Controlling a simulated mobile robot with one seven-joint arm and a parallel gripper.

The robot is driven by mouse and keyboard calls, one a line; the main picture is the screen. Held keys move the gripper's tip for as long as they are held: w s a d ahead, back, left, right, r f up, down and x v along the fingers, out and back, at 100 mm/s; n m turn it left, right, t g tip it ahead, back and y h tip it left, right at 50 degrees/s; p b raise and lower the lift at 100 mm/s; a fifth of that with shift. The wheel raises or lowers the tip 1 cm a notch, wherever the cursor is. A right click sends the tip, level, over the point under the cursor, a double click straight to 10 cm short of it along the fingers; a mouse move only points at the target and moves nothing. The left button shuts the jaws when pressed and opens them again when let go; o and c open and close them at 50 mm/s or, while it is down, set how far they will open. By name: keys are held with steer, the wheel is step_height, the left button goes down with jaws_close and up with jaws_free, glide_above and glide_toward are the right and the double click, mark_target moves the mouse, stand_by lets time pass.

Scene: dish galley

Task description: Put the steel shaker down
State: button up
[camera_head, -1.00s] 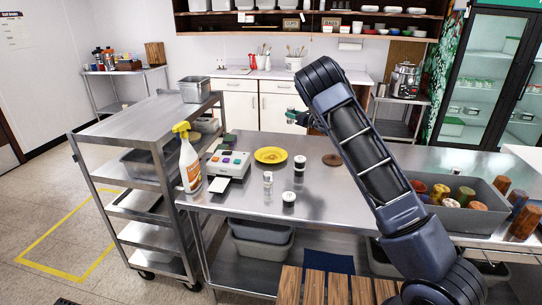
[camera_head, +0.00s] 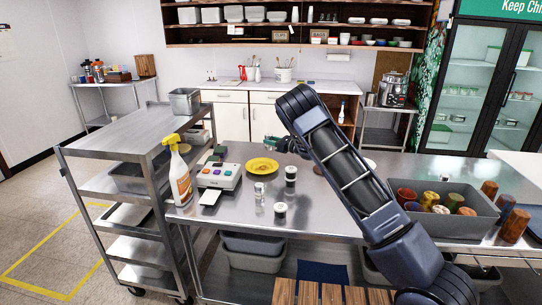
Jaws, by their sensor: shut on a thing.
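My gripper (camera_head: 274,143) shows only in part, as a small dark and greenish shape at the left of my arm's end, above the back of the steel counter (camera_head: 330,222). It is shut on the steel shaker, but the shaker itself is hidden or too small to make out. Below the gripper, a yellow plate (camera_head: 262,165) lies on the counter. A small clear jar with a grey top (camera_head: 259,191) and two black-and-white jars, one farther back (camera_head: 291,175) and one nearer (camera_head: 280,210), stand in front of the plate.
A button box (camera_head: 219,176) and a spray bottle (camera_head: 180,178) stand at the counter's left end, beside a steel cart (camera_head: 112,142). A grey bin of cups (camera_head: 450,222) is at the right. Bare counter lies between the jars and my arm.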

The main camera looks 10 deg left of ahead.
steer(key=shift+f, duration=3.75)
steer(key=shift+f, duration=0.45)
steer(key=o, duration=1)
steer(key=shift+r, duration=0.25)
steer(key=shift+d+r, duration=0.2)
steer(key=shift+d, duration=0.1)
steer(key=v, duration=1.1)
steer(key=shift+s+d+f, duration=0.1)
steer(key=shift+s+d, duration=0.05)
steer(key=shift+d, duration=0.05)
